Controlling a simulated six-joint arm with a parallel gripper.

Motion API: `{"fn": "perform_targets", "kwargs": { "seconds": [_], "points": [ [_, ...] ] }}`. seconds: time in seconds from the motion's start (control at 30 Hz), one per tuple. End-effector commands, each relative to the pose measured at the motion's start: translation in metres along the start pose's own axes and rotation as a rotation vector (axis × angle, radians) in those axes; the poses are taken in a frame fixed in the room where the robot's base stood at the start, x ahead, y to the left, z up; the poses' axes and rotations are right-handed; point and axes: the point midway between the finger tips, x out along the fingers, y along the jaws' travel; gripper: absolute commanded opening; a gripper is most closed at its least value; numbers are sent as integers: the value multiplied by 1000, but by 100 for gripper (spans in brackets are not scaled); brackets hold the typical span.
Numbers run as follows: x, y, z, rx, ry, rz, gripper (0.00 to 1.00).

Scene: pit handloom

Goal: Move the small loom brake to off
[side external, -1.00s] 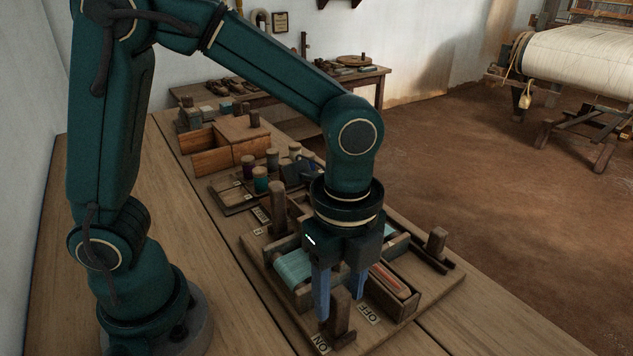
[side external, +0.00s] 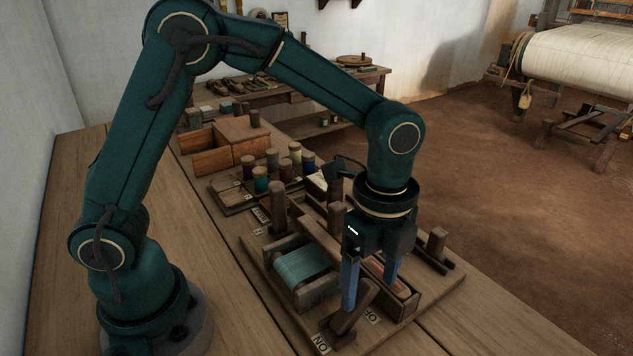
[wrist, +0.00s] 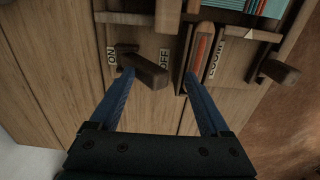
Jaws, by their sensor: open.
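The small loom brake is a dark wooden lever (side external: 352,312) at the front of the loom board, between the ON label (side external: 320,343) and the OFF label (side external: 371,317). In the wrist view my gripper's (wrist: 157,76) left finger is against or very near the lever; contact is unclear.
The small loom has a teal warp roller (side external: 301,265), a shuttle with red thread (side external: 398,283) in a tray right of the lever, and upright pegs (side external: 278,207). Thread spools (side external: 261,180) and a wooden box (side external: 222,148) stand behind. Bare table lies left of the board.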

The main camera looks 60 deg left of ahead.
Motion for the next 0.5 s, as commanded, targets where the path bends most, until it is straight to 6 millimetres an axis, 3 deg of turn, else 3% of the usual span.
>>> {"fn": "perform_targets", "kwargs": {
  "seconds": [0.5],
  "points": [
    [5, -5, 2, 3, -7, -9, 52]
  ]
}}
